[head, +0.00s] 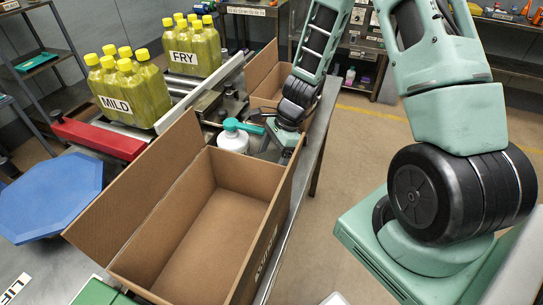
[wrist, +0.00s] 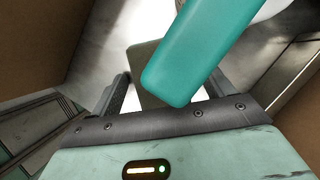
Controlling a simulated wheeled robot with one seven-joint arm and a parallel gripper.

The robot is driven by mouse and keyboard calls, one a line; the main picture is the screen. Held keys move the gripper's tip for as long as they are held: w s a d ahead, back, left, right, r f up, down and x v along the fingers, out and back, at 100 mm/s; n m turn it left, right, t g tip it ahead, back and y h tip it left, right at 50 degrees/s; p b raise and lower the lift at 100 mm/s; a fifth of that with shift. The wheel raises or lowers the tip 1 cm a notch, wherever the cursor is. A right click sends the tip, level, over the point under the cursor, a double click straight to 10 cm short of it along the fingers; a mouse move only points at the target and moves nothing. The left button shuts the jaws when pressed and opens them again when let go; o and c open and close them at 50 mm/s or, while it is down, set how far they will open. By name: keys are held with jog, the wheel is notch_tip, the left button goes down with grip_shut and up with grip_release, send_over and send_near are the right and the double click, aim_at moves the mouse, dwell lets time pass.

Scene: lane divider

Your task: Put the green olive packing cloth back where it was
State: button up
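My gripper (head: 278,148) points down between two cartons, beside a white container with a teal top (head: 233,138). In the wrist view, its fingers (wrist: 168,95) stand apart. A dull olive-grey piece (wrist: 143,60), possibly the packing cloth, shows between them, with a pale gap by the left finger. A teal bar (wrist: 187,50) crosses in front and hides part of it. I cannot tell whether the fingers touch the olive piece. No cloth can be made out clearly in the head view, where the arm and carton wall hide the fingertips.
An open, empty-looking cardboard carton (head: 190,245) stands in front, with another carton (head: 262,78) behind. Yellow bottles marked MILD (head: 128,90) and FRY (head: 192,48) stand at the left. A red bar (head: 98,138) and blue octagonal plate (head: 50,195) lie nearby. Floor at right is clear.

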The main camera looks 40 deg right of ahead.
jog(key=p+v, duration=0.1)
jog(key=v, duration=1.1)
jog(key=shift+r, duration=0.25)
jog(key=shift+s+a, duration=0.1)
